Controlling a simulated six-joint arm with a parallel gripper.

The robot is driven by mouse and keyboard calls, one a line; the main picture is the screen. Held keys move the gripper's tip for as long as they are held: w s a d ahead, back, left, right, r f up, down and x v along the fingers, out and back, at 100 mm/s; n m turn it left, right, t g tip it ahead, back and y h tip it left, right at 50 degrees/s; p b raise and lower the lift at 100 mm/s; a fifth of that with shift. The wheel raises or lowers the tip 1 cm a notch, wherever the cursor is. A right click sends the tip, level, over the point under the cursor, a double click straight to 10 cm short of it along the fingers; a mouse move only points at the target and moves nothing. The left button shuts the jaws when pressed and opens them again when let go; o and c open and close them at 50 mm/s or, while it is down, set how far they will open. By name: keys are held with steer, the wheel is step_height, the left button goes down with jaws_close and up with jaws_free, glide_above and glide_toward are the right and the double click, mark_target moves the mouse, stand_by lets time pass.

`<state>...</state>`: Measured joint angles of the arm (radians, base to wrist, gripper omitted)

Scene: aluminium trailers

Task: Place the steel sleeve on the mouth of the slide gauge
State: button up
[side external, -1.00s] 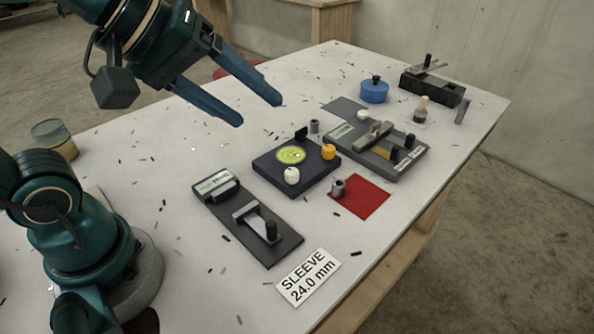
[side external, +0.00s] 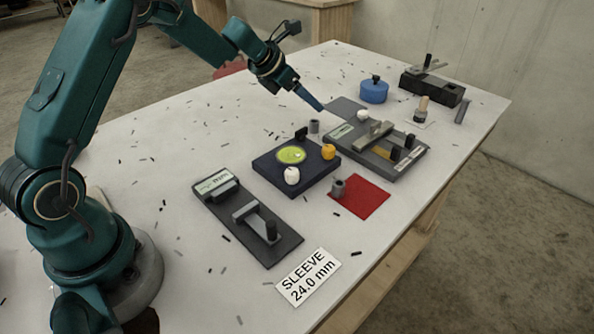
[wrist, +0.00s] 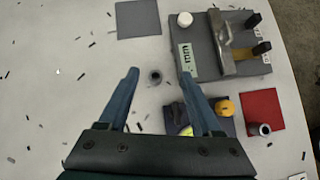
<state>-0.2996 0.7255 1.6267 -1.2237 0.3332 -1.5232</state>
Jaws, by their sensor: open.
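One grey steel sleeve (side external: 314,126) stands on the bare table behind the dark block; in the wrist view this sleeve (wrist: 154,76) appears between my fingertips. A similar grey sleeve (side external: 338,188) stands on the red mat. My gripper (side external: 321,107) is open and empty, its fingers pointing down above the table near the first sleeve. Two gauge-like devices show: a dark plate with a grey slide and "mm" display (side external: 245,217) at front left, and a wider grey one (side external: 375,146) with a metal bar. I cannot tell which is the slide gauge.
The dark block (side external: 270,172) carries a green-yellow dial, with white and orange knobs. The red mat (side external: 370,200) lies right of it. A card (side external: 308,277) reads "SLEEVE 24.0 mm". A blue pot (side external: 374,91) and black box stand at the back. Dark slivers litter the table.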

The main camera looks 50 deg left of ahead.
mark_target(312, 122)
steer(key=f, duration=0.3)
steer(key=shift+s+a+f+g, duration=0.1)
steer(key=shift+s+a+g, duration=0.2)
steer(key=shift+s+a, duration=0.1)
steer(key=shift+w+f, duration=0.1)
steer(key=shift+f, duration=0.15)
steer(key=shift+x, duration=2.25)
jaws_close()
